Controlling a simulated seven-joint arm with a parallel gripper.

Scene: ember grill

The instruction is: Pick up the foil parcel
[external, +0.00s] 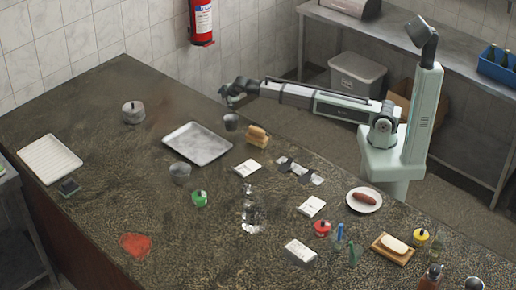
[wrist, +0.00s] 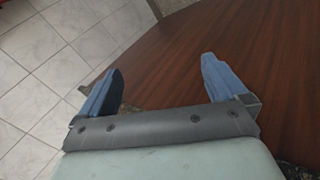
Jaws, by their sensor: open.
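A crumpled, shiny silver item (external: 253,217), which looks like the foil parcel, lies on the dark stone counter (external: 140,190) near the middle of the external view. A smaller shiny piece shows just above it. My gripper (external: 229,94) is at the counter's far edge, well away from the silver item. In the wrist view my gripper (wrist: 160,82) has its two blue fingers wide apart with nothing between them. That view shows brown wood and pale tiles, and the silver item is not in it.
A metal tray (external: 197,156), a grey cup (external: 231,122) and a tan block-like item (external: 257,136) stand near my arm. A green-topped jar (external: 199,199) and white packets (external: 300,251) lie around the silver item. A plate with a sausage (external: 364,211) is at right.

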